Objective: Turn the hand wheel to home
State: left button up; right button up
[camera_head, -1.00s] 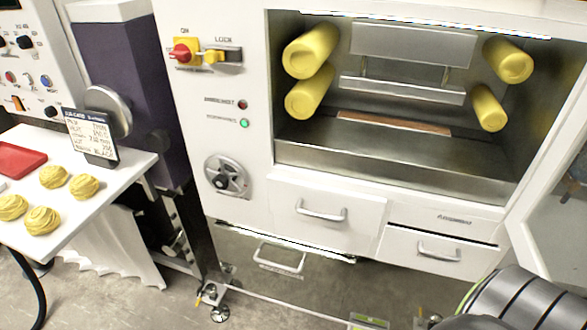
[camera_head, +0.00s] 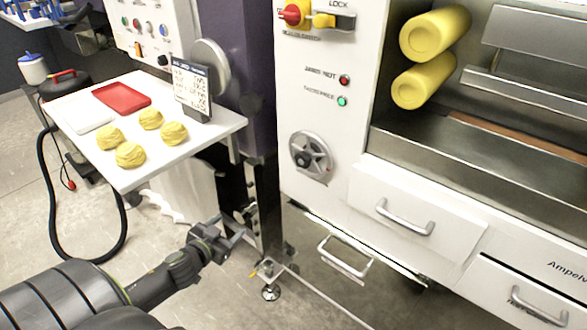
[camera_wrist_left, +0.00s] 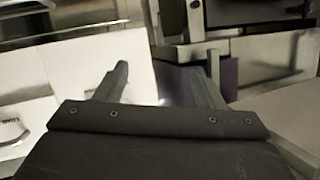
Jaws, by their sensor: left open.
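The hand wheel (camera_head: 311,157) is a silver-grey spoked wheel with a dark knob, set on the white front panel of the machine, left of the drawers. My left gripper (camera_head: 232,235) is low and to the left of the wheel, apart from it, in front of the gap beside the machine. It is open and empty. In the left wrist view its two fingers (camera_wrist_left: 161,85) stand apart with nothing between them. I cannot make out the wheel in that view. My right gripper does not show.
A white table (camera_head: 190,152) at the left holds yellow dough-like lumps (camera_head: 130,154), a red tray (camera_head: 121,96) and a display (camera_head: 191,88). A red and yellow switch (camera_head: 296,14) is above the wheel. Drawer handles (camera_head: 404,218) stick out at the right.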

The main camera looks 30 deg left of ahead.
aim_at(301, 161)
pick_arm(q)
jog(key=w+d+r+m+t+h+b, duration=0.1)
jog(key=d+r+t+h, duration=0.1)
jog(key=d+r, duration=0.45)
jog(key=w+d+r+m+t+h+b, duration=0.1)
jog(key=d+r+m+t+h, duration=0.15)
jog(key=r, duration=0.65)
jog(key=shift+n+g, duration=0.25)
jog(key=shift+n, duration=0.2)
jog(key=w+b, duration=0.1)
jog(key=w, duration=0.4)
jog(key=w+d+b, duration=0.1)
jog(key=w, duration=0.5)
jog(key=w+b, duration=0.1)
jog(key=w, duration=0.4)
jog(key=shift+w+d+f, duration=0.1)
jog(key=shift+w+d, duration=0.05)
jog(key=shift+d, duration=0.25)
jog(key=shift+w+b, duration=0.3)
jog(key=shift+w, duration=0.2)
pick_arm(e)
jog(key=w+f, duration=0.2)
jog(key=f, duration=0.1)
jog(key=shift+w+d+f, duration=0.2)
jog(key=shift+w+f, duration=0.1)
pick_arm(q)
grip_shut()
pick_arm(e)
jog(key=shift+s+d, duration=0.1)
